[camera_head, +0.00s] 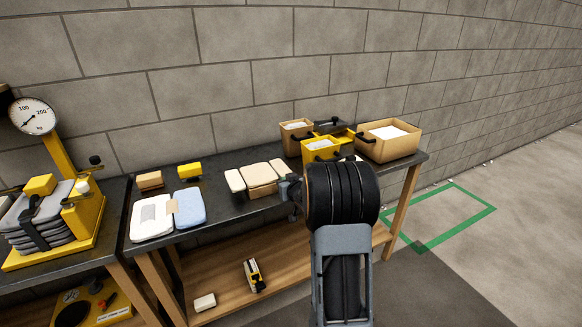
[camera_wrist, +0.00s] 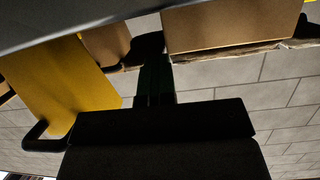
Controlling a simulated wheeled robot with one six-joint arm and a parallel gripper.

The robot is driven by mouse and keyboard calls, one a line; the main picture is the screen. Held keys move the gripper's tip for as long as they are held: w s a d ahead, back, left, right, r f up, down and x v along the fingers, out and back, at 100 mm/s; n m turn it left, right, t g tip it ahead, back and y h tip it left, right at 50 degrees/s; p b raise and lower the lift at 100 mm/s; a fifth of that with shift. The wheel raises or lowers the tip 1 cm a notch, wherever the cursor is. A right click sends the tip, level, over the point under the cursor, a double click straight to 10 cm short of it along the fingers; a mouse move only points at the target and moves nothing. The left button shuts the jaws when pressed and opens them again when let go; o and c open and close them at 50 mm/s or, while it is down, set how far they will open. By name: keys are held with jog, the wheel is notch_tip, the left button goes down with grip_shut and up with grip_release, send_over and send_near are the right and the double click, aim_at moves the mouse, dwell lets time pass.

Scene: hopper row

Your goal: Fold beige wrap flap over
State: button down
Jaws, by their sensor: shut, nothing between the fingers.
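The beige wrap (camera_head: 256,173) lies on the dark tabletop in the head view, a pale central panel with a narrow pale flap on each side and a browner front part (camera_head: 262,190). My gripper (camera_head: 290,188) is at the right of the wrap, beside its right flap (camera_head: 279,167). My arm partly hides it, and I cannot tell whether it touches the wrap. In the wrist view my gripper (camera_wrist: 153,82) is a dark shape with its fingers shut and nothing seen between them. The wrap cannot be made out there.
A yellow bin (camera_head: 321,155), also in the wrist view (camera_wrist: 62,82), and cardboard boxes (camera_head: 391,150) stand behind and right of my arm. A white pad (camera_head: 150,217), a blue pad (camera_head: 189,207) and small blocks lie left. A scale (camera_head: 60,215) stands far left.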

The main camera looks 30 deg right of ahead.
notch_tip(320, 180, up, 5)
jog(key=w+a+t, duration=0.1)
jog(key=w+a, duration=0.1)
jog(key=shift+r+n, duration=0.15)
jog(key=shift+n, duration=0.15)
jog(key=shift+w+a, duration=0.1)
jog(key=shift+w+a+r+b, duration=0.1)
jog(key=shift+w+a+b, duration=0.15)
jog(key=shift+a, duration=0.35)
jog(key=shift+w+a+b, duration=0.15)
jog(key=shift+w+a, duration=0.1)
jog(key=shift+a, duration=0.35)
jog(key=shift+s+d, duration=0.15)
jog(key=shift+d, duration=0.1)
jog(key=d+r+p, duration=0.4)
jog(key=d+p, duration=0.1)
jog(key=p, duration=0.2)
jog(key=shift+s+d+r, duration=0.3)
jog(key=shift+s+d, duration=0.1)
jog(key=shift+s, duration=0.05)
